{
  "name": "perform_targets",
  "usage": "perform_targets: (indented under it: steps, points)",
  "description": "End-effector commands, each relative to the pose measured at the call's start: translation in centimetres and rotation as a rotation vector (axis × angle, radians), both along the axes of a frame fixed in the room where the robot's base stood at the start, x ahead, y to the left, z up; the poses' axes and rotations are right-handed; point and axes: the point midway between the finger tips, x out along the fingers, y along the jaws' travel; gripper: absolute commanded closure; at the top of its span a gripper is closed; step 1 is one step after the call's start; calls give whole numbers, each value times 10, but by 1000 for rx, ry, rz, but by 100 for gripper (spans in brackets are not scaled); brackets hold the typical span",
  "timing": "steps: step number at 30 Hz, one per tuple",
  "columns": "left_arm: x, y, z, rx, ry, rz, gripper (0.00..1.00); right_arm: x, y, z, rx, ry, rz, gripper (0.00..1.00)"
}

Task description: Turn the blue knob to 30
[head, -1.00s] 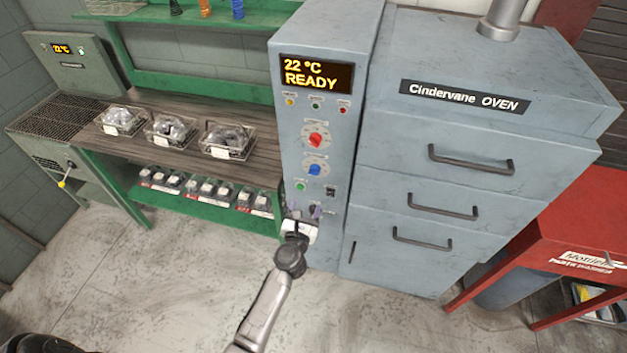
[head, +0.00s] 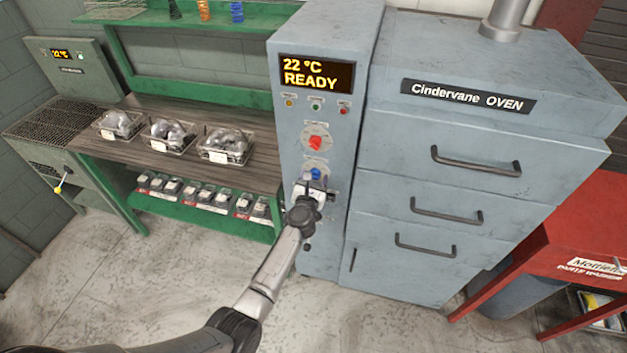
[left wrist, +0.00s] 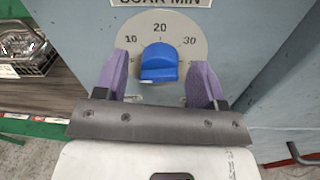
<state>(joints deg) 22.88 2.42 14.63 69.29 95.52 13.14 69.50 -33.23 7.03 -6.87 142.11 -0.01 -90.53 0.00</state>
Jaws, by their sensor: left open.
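The blue knob (head: 315,173) is on the oven's grey control panel, below a red knob (head: 315,142). In the left wrist view the blue knob (left wrist: 159,63) sits on a round dial (left wrist: 160,22) marked 10, 20 and 30, under a label partly cut off that reads "MIN". In the head view the left gripper (head: 312,188) is just below the knob and hides the lower panel. My right gripper is not in view.
The panel display (head: 316,74) reads 22 °C READY. The oven drawers with handles (head: 475,162) are to the right. A bench with several wire baskets (head: 227,145) stands to the left. A red table (head: 590,225) is at the far right.

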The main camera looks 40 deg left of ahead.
Motion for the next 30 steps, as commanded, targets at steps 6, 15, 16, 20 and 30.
perform_targets:
  steps: [6,15,16,20,30]
  points:
    - [2,1,0,0,0,0,36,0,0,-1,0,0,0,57]
    - [1,1,0,0,0,0,54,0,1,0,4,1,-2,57]
    - [1,1,0,0,0,0,57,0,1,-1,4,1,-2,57]
    - [1,0,0,0,0,-1,70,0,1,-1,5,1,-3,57]
    - [1,0,0,13,6,-1,83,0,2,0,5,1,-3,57]
